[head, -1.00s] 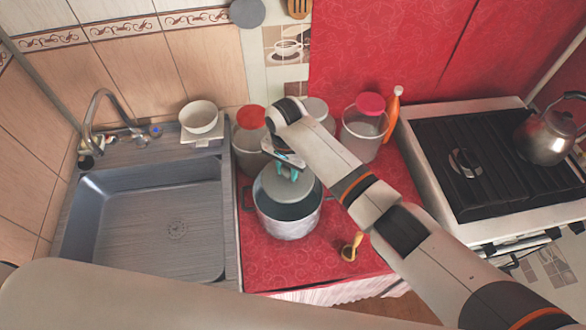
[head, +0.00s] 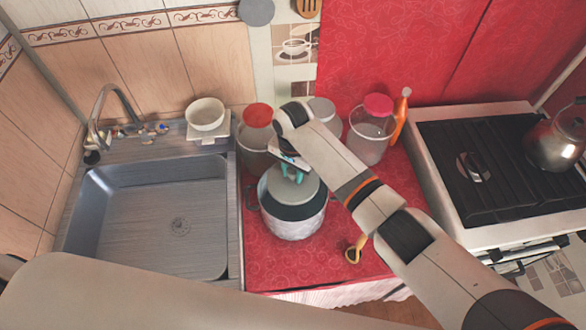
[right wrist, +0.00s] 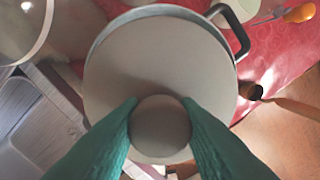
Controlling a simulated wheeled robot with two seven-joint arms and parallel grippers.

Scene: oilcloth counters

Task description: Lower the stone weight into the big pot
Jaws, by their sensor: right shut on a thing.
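The stone weight (head: 292,187) is a grey disc with a round knob, held over the mouth of the big pot. My right gripper (head: 291,171) is shut on its knob from above; the right wrist view shows the green fingers on both sides of the knob (right wrist: 160,127). The big pot (head: 293,222) is a pale metal pot with dark handles, standing on the red counter. In the right wrist view the disc (right wrist: 150,60) covers most of the mouth, and the pot's rim (right wrist: 100,45) shows around its far side. How deep the disc sits is hard to tell. My left gripper is not in view.
Behind the pot stand a red-lidded jar (head: 257,130), a grey-lidded jar (head: 322,112) and a pink-lidded jar (head: 371,135). A sink (head: 150,220) is at left, a stove (head: 480,175) at right. A wooden-coloured utensil (head: 355,250) lies right of the pot.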

